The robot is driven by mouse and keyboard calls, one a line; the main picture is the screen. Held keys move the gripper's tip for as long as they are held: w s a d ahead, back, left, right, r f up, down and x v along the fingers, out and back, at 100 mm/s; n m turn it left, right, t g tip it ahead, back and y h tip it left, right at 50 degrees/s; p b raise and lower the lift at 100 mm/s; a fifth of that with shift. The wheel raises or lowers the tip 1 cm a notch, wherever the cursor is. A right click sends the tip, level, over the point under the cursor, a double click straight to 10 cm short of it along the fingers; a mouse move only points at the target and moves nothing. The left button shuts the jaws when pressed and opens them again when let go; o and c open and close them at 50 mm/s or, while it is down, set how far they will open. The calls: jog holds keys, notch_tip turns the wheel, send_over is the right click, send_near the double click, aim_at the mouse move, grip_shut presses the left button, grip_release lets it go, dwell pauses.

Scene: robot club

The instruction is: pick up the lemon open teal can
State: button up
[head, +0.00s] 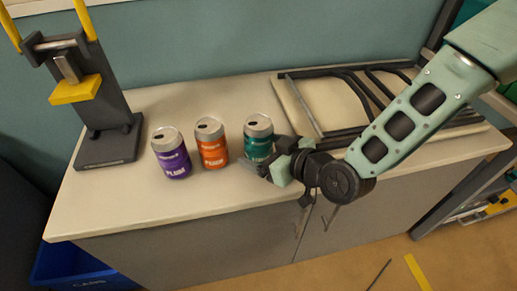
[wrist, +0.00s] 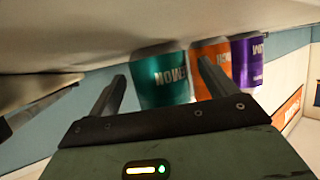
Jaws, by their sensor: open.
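The teal can (head: 258,137) stands upright on the counter, the rightmost of three cans in the head view. Its top looks open, and its lower front is partly hidden by my gripper. My gripper (head: 262,170) is at the can's front right, low near the counter. In the wrist view, the teal can (wrist: 162,76) shows ahead between the two fingers of my open gripper (wrist: 160,82), with part of its lettering visible. The fingers look empty, and I cannot tell whether they touch the can.
An orange can (head: 211,143) and a purple can (head: 171,154) stand to the left of the teal can. A can crusher (head: 105,148) is at the counter's left end. A dark rack (head: 300,105) is behind my arm. A blue bin (head: 75,268) is on the floor.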

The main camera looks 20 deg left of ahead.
jog(key=shift+w+a, duration=0.1)
jog(key=shift+a, duration=0.05)
jog(key=c, duration=1)
jog(key=shift+c, duration=0.2)
jog(key=shift+r, duration=0.1)
